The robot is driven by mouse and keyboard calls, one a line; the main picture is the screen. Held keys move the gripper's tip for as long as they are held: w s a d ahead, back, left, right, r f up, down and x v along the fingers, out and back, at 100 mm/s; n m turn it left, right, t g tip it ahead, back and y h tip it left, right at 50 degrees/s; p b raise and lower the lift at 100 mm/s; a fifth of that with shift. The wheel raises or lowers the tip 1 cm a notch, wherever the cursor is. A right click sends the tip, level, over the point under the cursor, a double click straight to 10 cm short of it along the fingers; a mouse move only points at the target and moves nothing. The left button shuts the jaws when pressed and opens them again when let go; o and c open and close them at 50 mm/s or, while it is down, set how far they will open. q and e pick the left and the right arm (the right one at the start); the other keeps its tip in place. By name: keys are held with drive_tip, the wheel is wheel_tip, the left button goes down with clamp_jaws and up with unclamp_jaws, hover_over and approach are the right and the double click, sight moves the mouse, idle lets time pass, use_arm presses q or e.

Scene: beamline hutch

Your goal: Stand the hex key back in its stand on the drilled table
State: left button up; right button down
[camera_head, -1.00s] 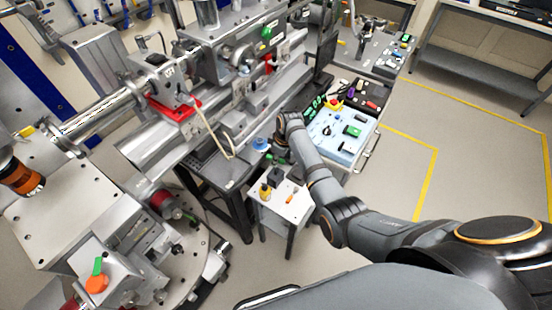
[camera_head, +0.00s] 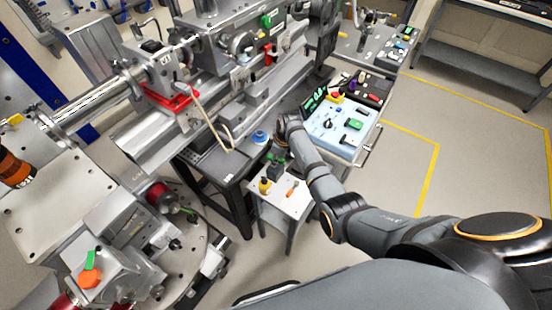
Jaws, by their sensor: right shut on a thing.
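My right gripper (camera_head: 276,162) points down over the back of a small white-topped table (camera_head: 295,208) in the middle of the view. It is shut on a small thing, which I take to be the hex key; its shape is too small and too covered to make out. A dark block-like shape (camera_head: 268,173) shows just under the gripper at the table's back edge; I cannot tell whether it is the stand. I cannot tell if the held thing touches it. My left gripper is not in view.
A yellow-topped item (camera_head: 265,186) and an orange-handled tool (camera_head: 292,190) are on the white table. Behind it are a dark bench with a blue round item (camera_head: 260,136) and a light-blue control panel (camera_head: 340,130). A round drilled plate (camera_head: 205,235) is at left. Floor at right is clear.

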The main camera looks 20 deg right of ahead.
drive_tip(key=shift+f, duration=0.2)
drive_tip(key=c, duration=1.2)
unclamp_jaws()
drive_tip(key=v, duration=1.2)
drive_tip(key=shift+w, duration=0.1)
